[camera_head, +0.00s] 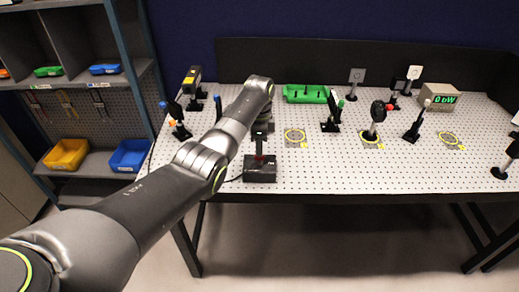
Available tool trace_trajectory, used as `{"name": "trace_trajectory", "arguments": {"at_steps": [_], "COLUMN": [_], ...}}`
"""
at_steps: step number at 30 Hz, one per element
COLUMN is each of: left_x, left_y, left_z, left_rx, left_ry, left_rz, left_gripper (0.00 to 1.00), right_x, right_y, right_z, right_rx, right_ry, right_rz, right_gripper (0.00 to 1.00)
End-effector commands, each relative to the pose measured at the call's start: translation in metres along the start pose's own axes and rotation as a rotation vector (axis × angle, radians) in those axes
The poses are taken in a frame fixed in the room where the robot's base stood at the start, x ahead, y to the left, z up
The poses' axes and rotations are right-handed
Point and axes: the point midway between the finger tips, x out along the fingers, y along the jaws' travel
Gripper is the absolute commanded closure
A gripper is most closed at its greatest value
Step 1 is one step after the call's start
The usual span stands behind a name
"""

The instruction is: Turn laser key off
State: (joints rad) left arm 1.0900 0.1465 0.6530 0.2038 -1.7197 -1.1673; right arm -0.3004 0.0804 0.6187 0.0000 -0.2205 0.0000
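A black control box (260,174) sits at the table's front edge, left of the middle. A small reddish part shows on its top; I take it to be the laser key, but its turn angle is too small to make out. My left arm reaches in from the lower left, and its wrist bends down above the box. The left gripper (259,153) points down at the top of the box, at or very near the reddish part. Its fingers are small and dark, so I cannot tell whether they are open or touching. My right gripper is not in view.
A meter (440,97) at the back right shows green digits that look like 0 uW. Several optics mounts stand on the white perforated table (340,170), with a green tray (306,93) behind. A shelf with blue and yellow bins (66,154) stands at left.

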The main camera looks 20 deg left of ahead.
Motion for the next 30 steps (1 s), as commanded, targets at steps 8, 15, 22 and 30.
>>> {"name": "trace_trajectory", "arguments": {"at_steps": [8,15,22,30], "left_x": [0.030,0.034,0.034,0.034], "left_y": [0.000,0.000,0.000,0.000], "left_z": [0.000,0.000,0.000,0.000], "left_rx": [-0.001,-0.001,0.000,-0.001], "left_ry": [-0.001,-0.001,0.000,0.000], "left_rz": [-0.001,-0.001,-0.001,-0.001], "left_gripper": [0.70,0.70,0.84,1.00], "right_x": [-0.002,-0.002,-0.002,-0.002], "right_y": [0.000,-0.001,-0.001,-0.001], "right_z": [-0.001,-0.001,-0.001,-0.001], "right_rx": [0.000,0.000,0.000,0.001], "right_ry": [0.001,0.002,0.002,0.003], "right_rz": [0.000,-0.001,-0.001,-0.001], "right_gripper": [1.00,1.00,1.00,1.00]}}
